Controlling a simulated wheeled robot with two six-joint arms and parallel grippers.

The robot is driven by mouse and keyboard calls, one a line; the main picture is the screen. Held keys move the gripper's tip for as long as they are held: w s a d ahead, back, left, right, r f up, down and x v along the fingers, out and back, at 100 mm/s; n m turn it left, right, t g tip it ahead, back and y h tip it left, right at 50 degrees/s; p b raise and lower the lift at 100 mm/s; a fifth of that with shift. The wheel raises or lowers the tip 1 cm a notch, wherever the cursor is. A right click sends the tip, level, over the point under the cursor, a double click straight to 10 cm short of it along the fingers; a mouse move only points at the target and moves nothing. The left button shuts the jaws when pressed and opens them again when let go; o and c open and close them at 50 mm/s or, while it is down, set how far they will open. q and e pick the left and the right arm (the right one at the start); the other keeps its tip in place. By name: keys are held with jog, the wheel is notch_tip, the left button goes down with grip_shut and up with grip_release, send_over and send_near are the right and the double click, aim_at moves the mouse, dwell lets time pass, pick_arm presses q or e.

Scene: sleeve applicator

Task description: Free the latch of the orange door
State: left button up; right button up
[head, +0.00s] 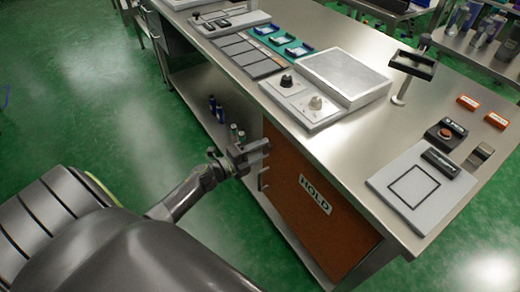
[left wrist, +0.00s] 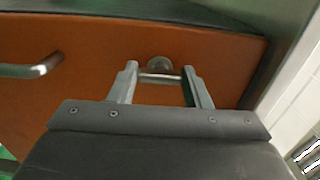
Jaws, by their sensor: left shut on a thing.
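The orange door (head: 300,222) is on the side of the steel workbench and carries a white HOLD label (head: 315,193). It looks closed. In the left wrist view the door (left wrist: 100,60) fills the upper part. My left gripper (head: 262,150) is at the door's upper left corner. In the left wrist view its fingers (left wrist: 162,80) are on either side of a small metal latch (left wrist: 158,64) with a round base and a crossbar, and are shut on it. How far the latch is turned is unclear. My right gripper is out of view.
A bar handle (left wrist: 35,70) stands out from the door, apart from my left gripper; it also shows in the head view (head: 263,178). Several small bottles (head: 217,108) stand on the open shelf beside the door. The green floor (head: 90,90) in front is clear.

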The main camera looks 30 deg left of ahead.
pick_arm(q)
jog(key=o, duration=1)
jog(key=shift+s, duration=0.1)
jog(key=b+v, duration=0.1)
jog(key=v, duration=1.6)
jog(key=shift+s+b, duration=0.1)
jog(key=shift+b, duration=0.3)
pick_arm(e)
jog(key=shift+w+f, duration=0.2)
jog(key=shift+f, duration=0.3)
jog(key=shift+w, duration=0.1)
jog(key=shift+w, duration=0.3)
